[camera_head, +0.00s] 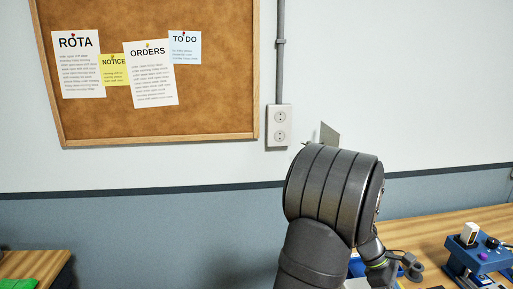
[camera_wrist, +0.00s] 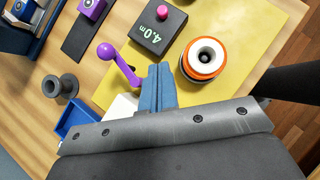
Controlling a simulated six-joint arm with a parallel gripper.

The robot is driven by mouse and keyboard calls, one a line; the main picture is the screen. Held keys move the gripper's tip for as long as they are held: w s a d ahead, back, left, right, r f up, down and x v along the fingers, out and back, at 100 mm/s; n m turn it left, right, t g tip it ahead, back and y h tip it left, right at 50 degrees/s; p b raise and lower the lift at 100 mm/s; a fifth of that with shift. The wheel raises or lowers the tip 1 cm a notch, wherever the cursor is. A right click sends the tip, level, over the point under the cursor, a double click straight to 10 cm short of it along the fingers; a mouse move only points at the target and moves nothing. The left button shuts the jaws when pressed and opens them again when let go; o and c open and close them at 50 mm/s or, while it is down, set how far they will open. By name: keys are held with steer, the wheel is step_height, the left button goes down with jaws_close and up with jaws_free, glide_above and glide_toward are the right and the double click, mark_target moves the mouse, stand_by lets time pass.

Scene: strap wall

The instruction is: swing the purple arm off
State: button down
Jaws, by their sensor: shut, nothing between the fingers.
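The purple arm (camera_wrist: 122,68) shows in the wrist view, with a round ball at its upper left end. It runs down to the right, and its lower end is close to the left side of my gripper's fingers. My gripper (camera_wrist: 160,72) has its blue fingers together, with nothing seen between them. I cannot tell whether the fingers touch the purple arm. A white piece (camera_wrist: 122,106) lies below the arm's lower end, partly hidden by my gripper. In the head view I cannot make out the purple arm; my own arm blocks part of the bench.
In the wrist view, a dark box (camera_wrist: 158,32) reading "4.0 m" with a pink knob and an orange-and-white roll (camera_wrist: 203,58) are on a yellow mat (camera_wrist: 232,20). A grey spool (camera_wrist: 60,87) and blue tray (camera_wrist: 72,122) are left. A blue device (camera_head: 480,255) stands right in the head view.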

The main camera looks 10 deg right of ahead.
steer(key=shift+w+a, duration=0.15)
steer(key=c, duration=1.3)
jaws_free()
steer(key=shift+o, duration=0.2)
steer(key=s+d+r+m+t+y, duration=0.3)
steer(key=r+m, duration=0.5)
steer(key=m, duration=0.6)
steer(key=d+r+m+t+y, duration=0.3)
steer(key=d+r+m+t, duration=0.4)
steer(key=m, duration=0.7)
steer(key=w+f, duration=0.1)
steer(key=f, duration=0.4)
steer(key=w+f+g, duration=0.1)
steer(key=f, duration=0.4)
steer(key=w+a+f+g, duration=0.1)
steer(key=f, duration=0.4)
steer(key=shift+w+f, duration=0.1)
steer(key=shift+f, duration=0.05)
